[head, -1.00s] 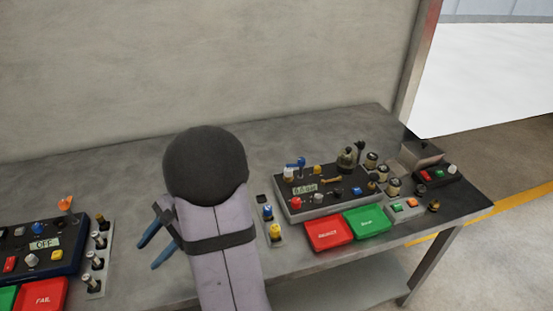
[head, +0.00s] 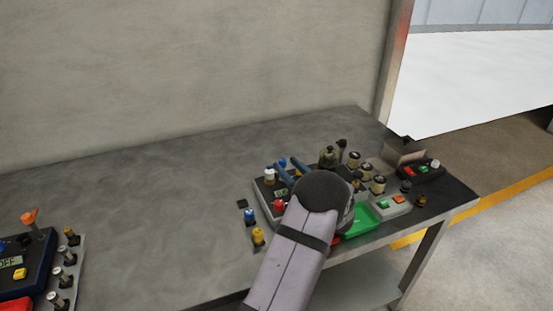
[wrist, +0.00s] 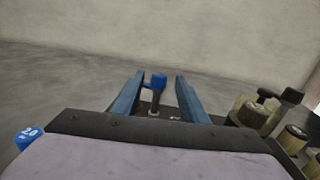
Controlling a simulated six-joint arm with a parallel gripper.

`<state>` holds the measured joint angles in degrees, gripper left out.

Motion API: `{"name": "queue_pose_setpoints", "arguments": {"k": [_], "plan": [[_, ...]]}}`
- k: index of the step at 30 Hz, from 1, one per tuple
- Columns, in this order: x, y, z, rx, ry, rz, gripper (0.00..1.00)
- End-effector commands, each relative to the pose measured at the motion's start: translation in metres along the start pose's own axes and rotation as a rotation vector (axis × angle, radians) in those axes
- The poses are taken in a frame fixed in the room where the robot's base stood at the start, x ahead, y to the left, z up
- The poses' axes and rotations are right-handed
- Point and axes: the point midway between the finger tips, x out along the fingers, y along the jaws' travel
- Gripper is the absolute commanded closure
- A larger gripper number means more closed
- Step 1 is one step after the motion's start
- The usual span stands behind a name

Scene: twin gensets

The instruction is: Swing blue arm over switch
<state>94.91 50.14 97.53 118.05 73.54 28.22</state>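A dark control panel (head: 262,203) with a lit display stands on the bench right of the middle. In the wrist view a blue-topped part (wrist: 158,82) on a dark upright stem, which looks like the blue arm, stands between the two fingers of my gripper (wrist: 159,79). The fingers are apart, with gaps to the blue part on both sides. In the head view my gripper (head: 290,168) is over the back of the panel, and the blue part (head: 283,162) shows only as a small patch near the fingertips. My wrist hides much of the panel, and I cannot make out the switch.
A white-topped knob (head: 269,175) and a red knob (head: 278,205) are close left of my gripper. Dark and brass knobs (head: 328,157) stand to the right.

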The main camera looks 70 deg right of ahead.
Motion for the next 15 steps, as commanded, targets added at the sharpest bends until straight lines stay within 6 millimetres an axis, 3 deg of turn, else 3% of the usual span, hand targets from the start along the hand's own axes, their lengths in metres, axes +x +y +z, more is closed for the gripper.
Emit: {"name": "queue_pose_setpoints", "arguments": {"k": [8,15], "plan": [[0.011,0.001,0.002,-0.001,0.001,0.004,0.6],[0.043,0.002,0.003,0.0,0.001,0.006,0.6]]}}
